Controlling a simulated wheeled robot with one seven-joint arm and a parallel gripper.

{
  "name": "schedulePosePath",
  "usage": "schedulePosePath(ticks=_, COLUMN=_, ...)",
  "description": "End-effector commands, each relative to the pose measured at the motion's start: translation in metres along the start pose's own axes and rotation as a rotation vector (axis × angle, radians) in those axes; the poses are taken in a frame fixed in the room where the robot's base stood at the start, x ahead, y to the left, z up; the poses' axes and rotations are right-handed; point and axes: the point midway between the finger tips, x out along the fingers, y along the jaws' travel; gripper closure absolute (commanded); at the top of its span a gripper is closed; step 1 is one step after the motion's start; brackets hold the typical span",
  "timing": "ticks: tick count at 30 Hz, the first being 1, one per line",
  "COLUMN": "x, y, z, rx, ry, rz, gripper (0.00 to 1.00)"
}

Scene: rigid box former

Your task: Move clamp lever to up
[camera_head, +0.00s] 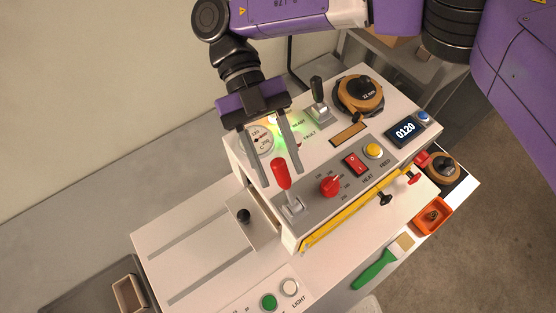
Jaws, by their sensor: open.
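A red-handled lever (281,175) stands on a slotted plate at the left front corner of the box former's sloped panel (314,190). A black-handled lever (317,91) stands on a similar plate at the back of the panel. I cannot read a label that tells which is the clamp lever. My gripper (280,177) is open, its two fingers pointing down over the panel's left part. The red handle appears between the fingertips in this view, with a gap on each side. Whether the fingers are at its depth is hard to tell.
A gauge (260,141) sits partly behind my fingers. A green brush (377,272) lies in front.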

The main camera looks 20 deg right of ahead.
Motion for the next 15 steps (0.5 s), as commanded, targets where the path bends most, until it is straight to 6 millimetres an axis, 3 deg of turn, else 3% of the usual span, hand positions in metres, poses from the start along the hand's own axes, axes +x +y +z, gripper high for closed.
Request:
schedulePosePath(ticks=10, x=-0.053, y=0.001, z=0.0, rx=0.006, ry=-0.01, rz=-0.001, gripper=0.57)
schedulePosePath(ticks=15, x=-0.062, y=0.0, z=0.0, rx=0.006, ry=0.003, rz=-0.006, gripper=0.57)
